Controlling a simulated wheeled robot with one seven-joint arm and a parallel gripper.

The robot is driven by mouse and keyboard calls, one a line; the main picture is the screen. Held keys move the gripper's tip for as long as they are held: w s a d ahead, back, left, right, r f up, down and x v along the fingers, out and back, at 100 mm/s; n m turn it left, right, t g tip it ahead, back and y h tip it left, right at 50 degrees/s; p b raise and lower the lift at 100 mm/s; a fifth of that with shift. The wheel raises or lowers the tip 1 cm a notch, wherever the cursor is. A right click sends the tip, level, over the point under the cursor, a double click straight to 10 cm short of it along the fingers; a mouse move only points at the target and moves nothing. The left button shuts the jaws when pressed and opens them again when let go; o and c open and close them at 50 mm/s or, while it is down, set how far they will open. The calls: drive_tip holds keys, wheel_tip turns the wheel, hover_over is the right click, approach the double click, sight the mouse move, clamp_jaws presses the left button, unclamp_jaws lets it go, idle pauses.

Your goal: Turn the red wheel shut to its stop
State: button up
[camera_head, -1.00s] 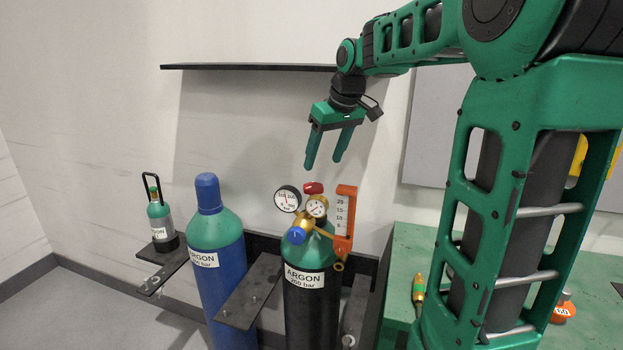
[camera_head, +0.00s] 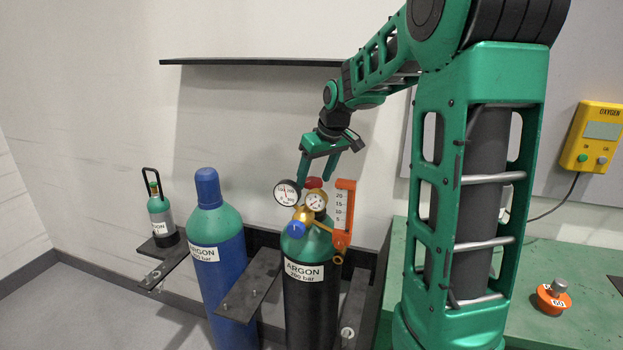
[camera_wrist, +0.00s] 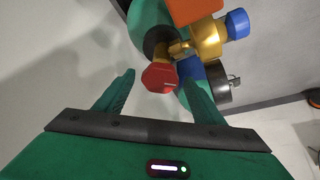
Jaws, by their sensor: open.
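The red wheel (camera_head: 314,183) sits on top of the brass valve and regulator (camera_head: 309,214) of the black-bodied argon cylinder (camera_head: 305,290). In the wrist view the red wheel (camera_wrist: 159,77) is a faceted knob beyond and between my fingertips. My gripper (camera_head: 316,180) is open and empty, pointing down with its fingers just above and around the wheel's height. In the wrist view my gripper (camera_wrist: 160,82) shows one finger left of the wheel and one right of it, with gaps on both sides. I cannot tell whether either finger touches it.
Two gauges, a blue knob (camera_head: 295,230) and an orange flow meter (camera_head: 344,212) crowd around the wheel. A blue argon cylinder (camera_head: 217,270) and a small cylinder (camera_head: 161,217) stand left. A dark shelf (camera_head: 250,62) is above; a green bench (camera_head: 520,300) lies right.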

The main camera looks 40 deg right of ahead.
drive_tip(key=c, duration=1.1)
drive_tip(key=shift+o, duration=0.2)
